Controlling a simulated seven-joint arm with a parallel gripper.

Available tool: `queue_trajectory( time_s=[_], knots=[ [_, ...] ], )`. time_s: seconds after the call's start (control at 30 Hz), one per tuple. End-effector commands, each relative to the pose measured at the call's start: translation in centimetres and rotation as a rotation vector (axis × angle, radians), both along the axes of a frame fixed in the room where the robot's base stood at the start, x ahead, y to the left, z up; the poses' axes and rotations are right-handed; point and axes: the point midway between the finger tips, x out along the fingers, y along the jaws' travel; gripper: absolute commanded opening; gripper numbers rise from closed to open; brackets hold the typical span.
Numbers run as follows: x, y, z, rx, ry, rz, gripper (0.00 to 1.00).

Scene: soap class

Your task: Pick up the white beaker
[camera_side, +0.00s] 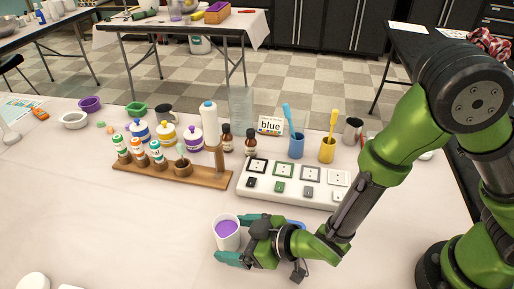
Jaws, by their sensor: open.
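A white beaker (227,240) with purple contents stands upright on the pale table in the camera_side view, near the front middle. My gripper (229,238) reaches in from the right, low over the table. Its teal fingers lie on the far and near sides of the beaker, with the beaker between them. The jaws are open; I cannot tell whether either finger touches the beaker. A small blue item (296,224) shows partly behind my gripper.
A wooden rack (200,178) with several small bottles stands behind the beaker. A white switch panel (290,190) lies behind my gripper. The table left of the beaker is clear.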

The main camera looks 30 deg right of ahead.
Motion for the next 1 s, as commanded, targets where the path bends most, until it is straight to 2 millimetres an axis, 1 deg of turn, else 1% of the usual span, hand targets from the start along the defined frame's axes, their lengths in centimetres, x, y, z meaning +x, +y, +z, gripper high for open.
queue_trajectory(
  time_s=[0.03, 0.13, 0.37, 0.7, 0.77, 1.0],
  knots=[
    [0.47, 0.27, -0.33, -0.001, 0.001, -0.001, 0.90],
    [0.93, 0.55, -0.60, 0.000, 0.001, -0.001, 0.90],
    [0.97, 0.59, -0.60, -0.001, 0.001, -0.001, 0.90],
    [0.93, 0.59, -0.59, -0.001, 0.001, 0.000, 0.37],
    [0.94, 0.58, -0.59, 0.000, 0.001, 0.000, 0.29],
    [0.95, 0.60, -0.53, 0.001, -0.001, 0.000, 0.29]
  ],
)
